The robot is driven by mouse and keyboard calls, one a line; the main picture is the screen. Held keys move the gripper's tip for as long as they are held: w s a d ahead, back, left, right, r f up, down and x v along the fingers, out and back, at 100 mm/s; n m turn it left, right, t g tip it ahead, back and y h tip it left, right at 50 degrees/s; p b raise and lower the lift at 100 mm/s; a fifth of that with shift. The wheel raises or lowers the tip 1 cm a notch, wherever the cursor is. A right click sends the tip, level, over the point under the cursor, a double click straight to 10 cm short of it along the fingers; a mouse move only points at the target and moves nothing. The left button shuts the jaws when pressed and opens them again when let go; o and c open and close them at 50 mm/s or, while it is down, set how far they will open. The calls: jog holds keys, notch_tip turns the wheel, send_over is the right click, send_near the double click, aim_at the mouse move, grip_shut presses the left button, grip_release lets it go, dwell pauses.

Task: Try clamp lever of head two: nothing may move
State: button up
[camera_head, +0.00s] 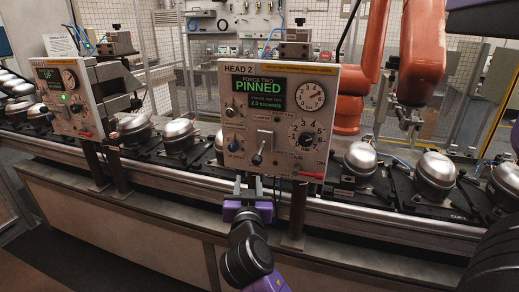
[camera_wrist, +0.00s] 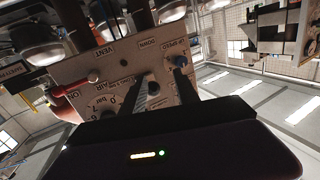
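The head two panel (camera_head: 277,120) stands at the middle of the head view. Its green screen (camera_head: 266,90) reads PINNED, with a smaller line ending in "2.0 seconds". My gripper (camera_head: 248,182) is just below the lever, pointing up toward the panel's lower edge. Its fingers look apart with nothing between them, and I see no contact with the lever. The wrist view shows the panel (camera_wrist: 75,73) upside down and close; a dark bar there partly hides the lever area.
A blue knob (camera_head: 233,146) is at lower left. Another head panel (camera_head: 68,97) stands left. Silver compressors (camera_head: 436,168) line the conveyor (camera_head: 395,222). An orange robot arm (camera_head: 422,50) stands behind.

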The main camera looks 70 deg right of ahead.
aim_at(258, 155)
jog(key=shift+m+g+h, duration=0.5)
jog(key=shift+m+g, duration=0.3)
jog(key=shift+m, duration=0.1)
jog(key=d+r, duration=0.1)
jog(key=s+d+r, duration=0.1)
jog(key=d+r, duration=0.1)
jog(key=shift+d+r, duration=0.15)
jog(key=shift+r, duration=0.05)
jog(key=p+x, duration=0.2)
jog(key=x, duration=0.4)
jog(key=shift+w+d+p, duration=0.15)
jog(key=shift+d+p, duration=0.1)
jog(key=shift+p, duration=0.05)
jog(key=shift+w+d, duration=0.2)
jog(key=shift+d, duration=0.3)
grip_shut()
